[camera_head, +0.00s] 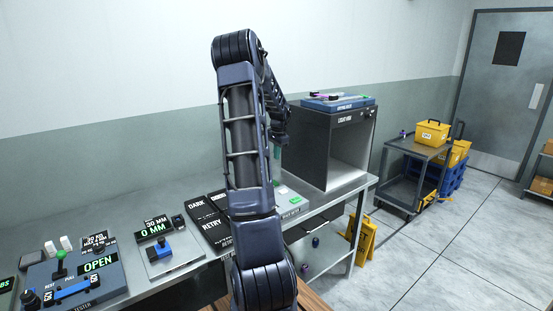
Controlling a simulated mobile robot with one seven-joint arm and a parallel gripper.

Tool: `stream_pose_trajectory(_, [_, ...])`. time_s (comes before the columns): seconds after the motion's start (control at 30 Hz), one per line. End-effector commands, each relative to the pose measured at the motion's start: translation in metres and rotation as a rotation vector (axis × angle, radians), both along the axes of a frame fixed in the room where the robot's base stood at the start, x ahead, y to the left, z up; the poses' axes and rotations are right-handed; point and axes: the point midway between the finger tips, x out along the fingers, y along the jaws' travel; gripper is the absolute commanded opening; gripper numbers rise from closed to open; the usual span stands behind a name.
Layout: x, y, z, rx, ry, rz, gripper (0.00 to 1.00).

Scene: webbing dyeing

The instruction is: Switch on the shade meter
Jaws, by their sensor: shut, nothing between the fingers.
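A pale device with a small green patch (282,190) and a label strip along its front lies on the bench just right of my arm. It may be the shade meter, but its label is too small to read for sure. My upright arm link hides its left part, and I cannot make out its switch or whether it is on. My arm rises through the middle of the view and bends away toward the bench. My gripper is hidden behind the arm links, so its distance from the device cannot be seen.
A dark light box (331,145) stands at the bench's right end. Dark cards (208,222), a gauge reading 0 MM (168,245) and a tester reading OPEN (75,279) lie on the left. A cart (402,175) stands beyond.

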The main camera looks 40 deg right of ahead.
Motion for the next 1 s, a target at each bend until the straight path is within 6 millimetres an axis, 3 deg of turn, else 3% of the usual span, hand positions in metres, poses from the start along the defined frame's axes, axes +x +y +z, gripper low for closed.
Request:
stream_pose_trajectory(0.83, [0.0049, -0.0055, 0.0020, -0.003, -0.068, -0.002, 0.00])
stream_pose_trajectory(1.0, [0.0062, -0.0056, -0.0066, -0.003, -0.066, 0.000, 0.00])
